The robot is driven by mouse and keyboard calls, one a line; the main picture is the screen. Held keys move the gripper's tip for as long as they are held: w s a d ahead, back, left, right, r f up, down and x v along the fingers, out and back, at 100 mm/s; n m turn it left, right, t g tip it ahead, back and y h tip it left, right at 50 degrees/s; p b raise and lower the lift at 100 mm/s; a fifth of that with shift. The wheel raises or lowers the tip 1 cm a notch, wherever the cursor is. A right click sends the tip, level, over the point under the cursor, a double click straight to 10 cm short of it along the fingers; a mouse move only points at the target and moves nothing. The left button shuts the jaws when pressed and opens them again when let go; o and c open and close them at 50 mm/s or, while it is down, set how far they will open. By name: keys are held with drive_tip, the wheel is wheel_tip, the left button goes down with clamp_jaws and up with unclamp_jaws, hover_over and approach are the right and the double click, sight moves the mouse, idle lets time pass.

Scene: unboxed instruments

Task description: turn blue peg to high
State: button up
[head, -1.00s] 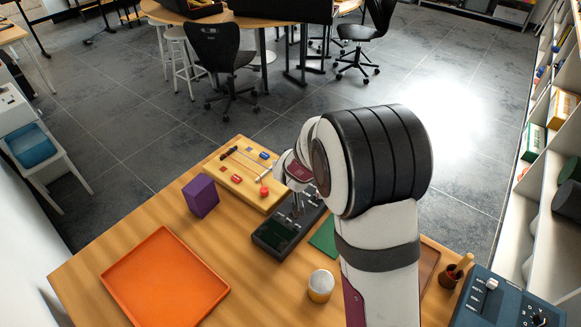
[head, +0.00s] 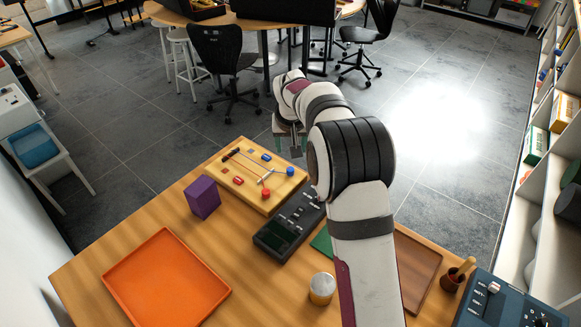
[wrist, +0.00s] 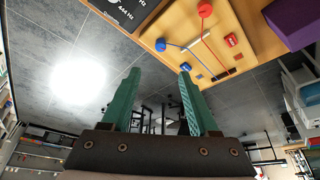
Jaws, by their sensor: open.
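The blue peg (head: 290,171) stands with a round head at the right end of a wooden board (head: 216,168). A thin rod or wire runs from it toward the board's middle. The peg also shows in the wrist view (wrist: 160,45), beyond my fingertips. A red peg (head: 266,193) is at the board's near edge, with a similar line from it. My gripper (head: 289,146) is open and empty, raised beyond the board's far right corner and apart from the peg. Its green fingers (wrist: 160,72) are spread in the wrist view. No "high" mark is readable on the board.
A dark instrument (head: 275,236) lies close to the board's near right side. A purple block (head: 202,197) stands left of it. An orange tray (head: 166,282), a pale cylinder (head: 321,289) and a blue control box (head: 485,308) are nearer. Open floor lies beyond the table.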

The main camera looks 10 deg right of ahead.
sight(290, 169)
drive_tip(key=x, duration=1.4)
drive_tip(key=shift+w+f, duration=0.1)
drive_tip(key=shift+f, duration=0.05)
drive_tip(key=shift+c, duration=0.2)
clamp_jaws()
